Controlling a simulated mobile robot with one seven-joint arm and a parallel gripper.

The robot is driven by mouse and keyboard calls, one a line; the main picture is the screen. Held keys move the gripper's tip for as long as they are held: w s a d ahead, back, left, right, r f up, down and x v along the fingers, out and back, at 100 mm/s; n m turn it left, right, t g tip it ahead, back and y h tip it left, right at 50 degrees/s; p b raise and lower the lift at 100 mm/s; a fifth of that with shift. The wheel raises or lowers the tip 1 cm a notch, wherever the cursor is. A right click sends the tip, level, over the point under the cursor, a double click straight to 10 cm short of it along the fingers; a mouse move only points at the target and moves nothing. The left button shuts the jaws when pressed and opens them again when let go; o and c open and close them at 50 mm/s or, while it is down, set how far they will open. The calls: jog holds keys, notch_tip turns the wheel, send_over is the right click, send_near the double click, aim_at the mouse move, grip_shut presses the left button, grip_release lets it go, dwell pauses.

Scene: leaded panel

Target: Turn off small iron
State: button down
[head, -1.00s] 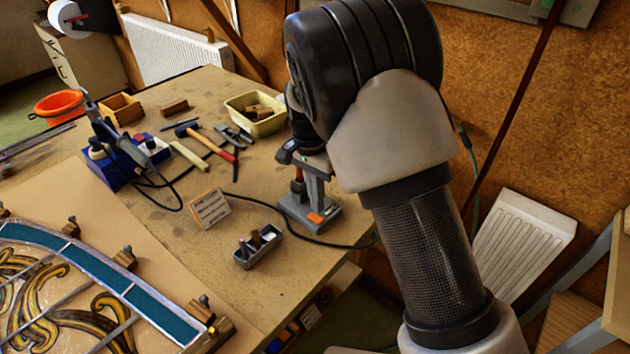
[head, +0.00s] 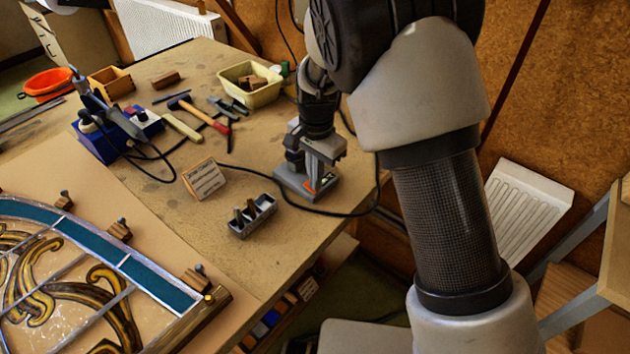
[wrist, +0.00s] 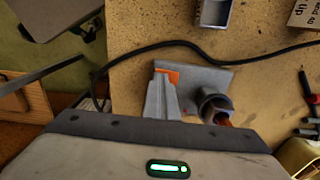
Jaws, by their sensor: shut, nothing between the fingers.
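A small iron stand with a grey base (head: 290,181) stands near the right edge of the workbench, with an orange switch (head: 327,182) on its base. In the wrist view the orange switch (wrist: 172,76) is partly covered by my fingers, and a round grey holder (wrist: 215,105) stands beside them with a bit of reddish handle in it. My gripper (head: 313,184) points down over the base, shut and empty, its fingertips close beside the switch. It also shows in the wrist view (wrist: 160,80). I cannot tell whether the tips touch the switch.
A black cable (head: 350,214) curves from the stand. A grey compartment tray (head: 252,217) and a small sign (head: 204,179) stand to the left. A blue soldering station (head: 103,143), a hammer (head: 210,118) and a yellow tub (head: 250,95) lie farther back. The leaded panel (head: 75,270) is front left.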

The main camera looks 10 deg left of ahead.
jog(key=shift+s+d+f, duration=0.15)
jog(key=shift+s+f, duration=0.1)
jog(key=shift+f, duration=0.25)
jog(key=shift+w+a+r, duration=0.2)
jog(key=shift+w+a, duration=0.15)
jog(key=shift+a, duration=0.55)
jog(key=shift+w, duration=0.1)
jog(key=shift+p, duration=0.3)
jog(key=shift+w+r+p, duration=0.1)
jog(key=shift+r+p, duration=0.2)
jog(key=shift+r, duration=0.15)
notch_tip(320, 180, up, 14)
jog(key=p, duration=0.2)
jog(key=shift+d, duration=0.25)
